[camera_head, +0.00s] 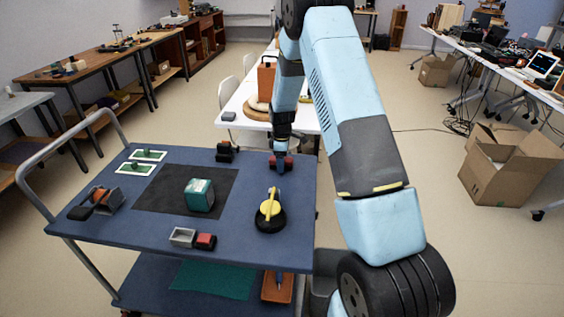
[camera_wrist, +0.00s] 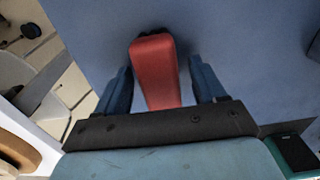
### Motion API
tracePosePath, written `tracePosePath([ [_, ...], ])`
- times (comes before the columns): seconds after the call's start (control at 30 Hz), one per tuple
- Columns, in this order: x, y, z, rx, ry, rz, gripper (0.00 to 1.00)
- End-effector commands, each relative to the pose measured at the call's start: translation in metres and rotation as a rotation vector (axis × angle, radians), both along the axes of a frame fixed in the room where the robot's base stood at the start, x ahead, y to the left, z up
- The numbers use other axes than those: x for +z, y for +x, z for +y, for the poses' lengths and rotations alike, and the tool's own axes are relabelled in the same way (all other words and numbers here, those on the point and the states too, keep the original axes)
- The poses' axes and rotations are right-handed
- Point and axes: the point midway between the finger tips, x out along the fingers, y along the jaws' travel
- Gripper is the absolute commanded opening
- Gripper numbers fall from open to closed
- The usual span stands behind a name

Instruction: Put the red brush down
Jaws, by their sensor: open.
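The red brush (camera_wrist: 155,73) lies on the blue top of the cart (camera_wrist: 235,45), between the two blue fingers of my gripper (camera_wrist: 160,68) in the wrist view. There are gaps between the brush and the fingers on both sides, so my gripper is open around it. A dark part shows at the brush's far end. In the head view, my gripper (camera_head: 281,155) points down at the cart's far right edge, and the red brush (camera_head: 288,163) shows small and partly hidden beneath it.
The cart top (camera_head: 120,225) also holds a teal block (camera_head: 199,195) on a dark mat, a black round item with a yellow top (camera_head: 269,210), a grey tray (camera_head: 183,237) beside a red block (camera_head: 205,241), and a black object (camera_head: 225,152) left of my gripper. A white table (camera_head: 240,116) stands behind.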

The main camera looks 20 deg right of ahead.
Motion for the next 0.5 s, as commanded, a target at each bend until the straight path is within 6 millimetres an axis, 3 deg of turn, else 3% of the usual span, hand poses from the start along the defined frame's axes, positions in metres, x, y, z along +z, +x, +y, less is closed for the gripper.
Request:
tracePosePath([
  [0.27,0.015,0.001,0.000,0.000,0.000,-0.002,0.70],
  [0.5,0.060,0.001,0.000,0.000,0.000,-0.004,0.70],
])
